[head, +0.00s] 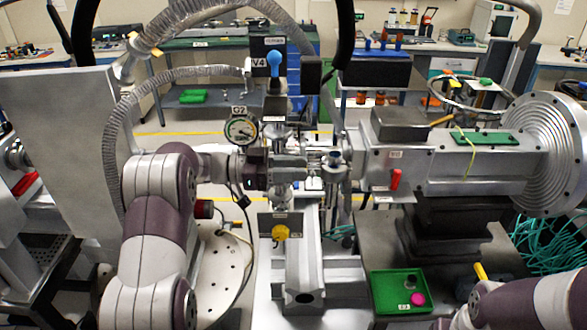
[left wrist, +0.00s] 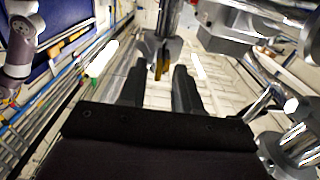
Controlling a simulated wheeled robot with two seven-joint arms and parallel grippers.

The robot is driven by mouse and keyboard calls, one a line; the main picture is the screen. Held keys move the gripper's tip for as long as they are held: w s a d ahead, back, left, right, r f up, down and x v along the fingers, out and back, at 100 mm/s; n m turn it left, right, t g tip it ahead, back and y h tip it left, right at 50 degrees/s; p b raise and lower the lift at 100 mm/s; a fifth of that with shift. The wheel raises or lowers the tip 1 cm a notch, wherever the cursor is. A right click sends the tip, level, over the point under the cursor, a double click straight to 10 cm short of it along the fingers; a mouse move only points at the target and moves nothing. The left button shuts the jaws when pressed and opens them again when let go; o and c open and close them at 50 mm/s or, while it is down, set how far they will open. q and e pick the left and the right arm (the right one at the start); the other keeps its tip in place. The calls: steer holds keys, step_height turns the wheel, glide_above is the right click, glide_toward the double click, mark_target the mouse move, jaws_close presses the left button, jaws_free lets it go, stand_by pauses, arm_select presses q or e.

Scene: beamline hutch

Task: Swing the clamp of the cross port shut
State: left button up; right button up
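The metal vacuum cross (head: 287,168) stands at the middle of the head view, between the gauge and the large chamber on the right. My left gripper (head: 262,165) reaches it from the left, and its fingertips are hard to make out against the metal. In the left wrist view the two dark fingers (left wrist: 158,88) are apart with nothing seen between them. Ahead of them is a grey metal fitting (left wrist: 158,45) with a yellow part below it. I cannot clearly tell the clamp from the other fittings. My right arm shows at the lower right; its gripper is out of frame.
A round gauge (head: 241,130) and a blue-topped valve (head: 275,68) stand close to my left gripper. A yellow knob (head: 280,232) sits below the cross. A green tray (head: 398,292) lies at the lower right. The flanged chamber (head: 470,165) blocks the right side.

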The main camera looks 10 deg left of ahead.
arm_select(q)
steer(key=b+v, duration=0.3)
steer(key=v, duration=0.9)
steer(key=shift+b, duration=0.4)
steer(key=shift+f, duration=0.15)
